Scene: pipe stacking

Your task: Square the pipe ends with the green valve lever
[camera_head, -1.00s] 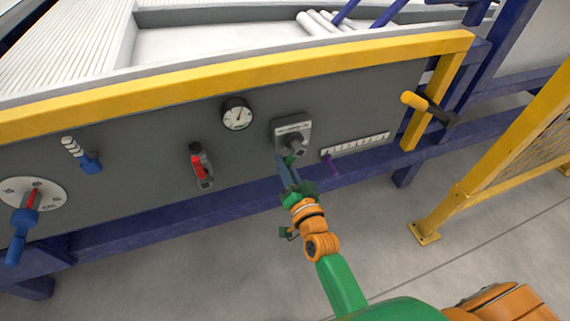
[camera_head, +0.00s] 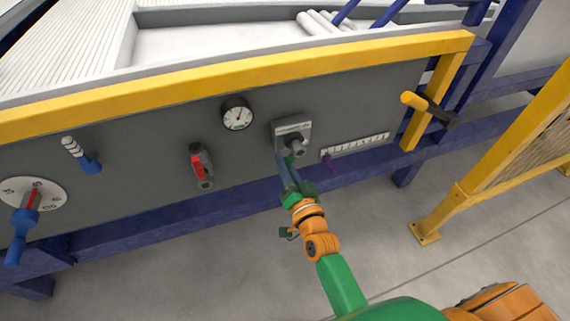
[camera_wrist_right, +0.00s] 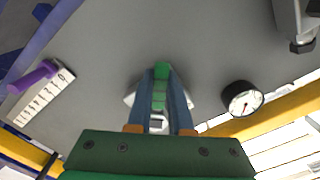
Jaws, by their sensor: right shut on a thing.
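The green valve lever (camera_wrist_right: 160,92) stands between the two blue fingers of my right gripper (camera_wrist_right: 161,75) in the wrist view. The gripper is shut on it. In the head view a bit of the green lever (camera_head: 290,158) shows below its grey valve mount (camera_head: 293,130), beside the fingers of my right gripper (camera_head: 282,158). The mount is fixed to the dark panel, and the fingers partly hide it in the wrist view. My left gripper is not in view.
Left of the valve are a round gauge (camera_head: 237,114), a red lever (camera_head: 198,167), a blue-based knob (camera_head: 88,162) and a dial with a blue handle (camera_head: 27,210). A purple slider (camera_head: 329,161) is close on the right. A yellow rail (camera_head: 250,75) runs above.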

